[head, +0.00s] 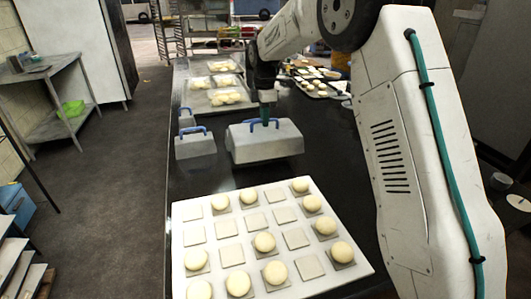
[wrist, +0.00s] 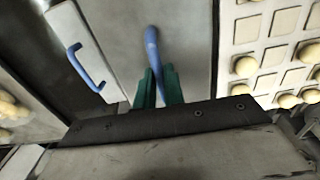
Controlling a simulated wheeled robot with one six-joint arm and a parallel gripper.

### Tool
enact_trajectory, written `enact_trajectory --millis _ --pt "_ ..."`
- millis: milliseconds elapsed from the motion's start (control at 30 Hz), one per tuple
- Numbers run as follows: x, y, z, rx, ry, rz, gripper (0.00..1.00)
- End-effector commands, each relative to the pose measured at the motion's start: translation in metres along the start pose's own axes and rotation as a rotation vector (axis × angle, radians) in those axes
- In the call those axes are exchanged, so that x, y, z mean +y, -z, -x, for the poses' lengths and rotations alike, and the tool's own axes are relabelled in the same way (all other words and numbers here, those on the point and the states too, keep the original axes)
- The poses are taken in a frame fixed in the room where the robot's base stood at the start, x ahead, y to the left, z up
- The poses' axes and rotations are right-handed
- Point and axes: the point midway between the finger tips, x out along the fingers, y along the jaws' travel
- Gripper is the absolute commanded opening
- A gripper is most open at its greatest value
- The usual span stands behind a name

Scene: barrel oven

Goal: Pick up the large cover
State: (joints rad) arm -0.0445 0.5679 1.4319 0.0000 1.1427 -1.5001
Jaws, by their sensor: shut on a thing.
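The large cover (head: 262,144) is a grey metal box with sloped sides and a blue handle on top. It stands on the dark table in the head view, behind the white board. My gripper (head: 265,121) is directly above it, at the handle. In the wrist view the green fingers of my gripper (wrist: 158,88) are shut on the blue handle (wrist: 152,50) of the large cover (wrist: 190,50). Part of the handle is hidden between the fingers. I cannot tell whether the cover's lower edge touches the table.
The white board (head: 185,239) in front holds square tiles and dough balls. Dough trays (head: 215,82) lie farther back.

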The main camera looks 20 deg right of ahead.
Motion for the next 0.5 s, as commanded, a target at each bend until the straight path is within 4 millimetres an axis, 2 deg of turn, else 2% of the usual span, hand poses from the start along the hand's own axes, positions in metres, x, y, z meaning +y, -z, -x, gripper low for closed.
enact_trajectory --millis 300,500 --pt "0.001 0.000 0.033 0.000 -0.004 0.000 0.00" --pt "0.000 0.000 0.048 0.000 -0.002 0.000 0.00"
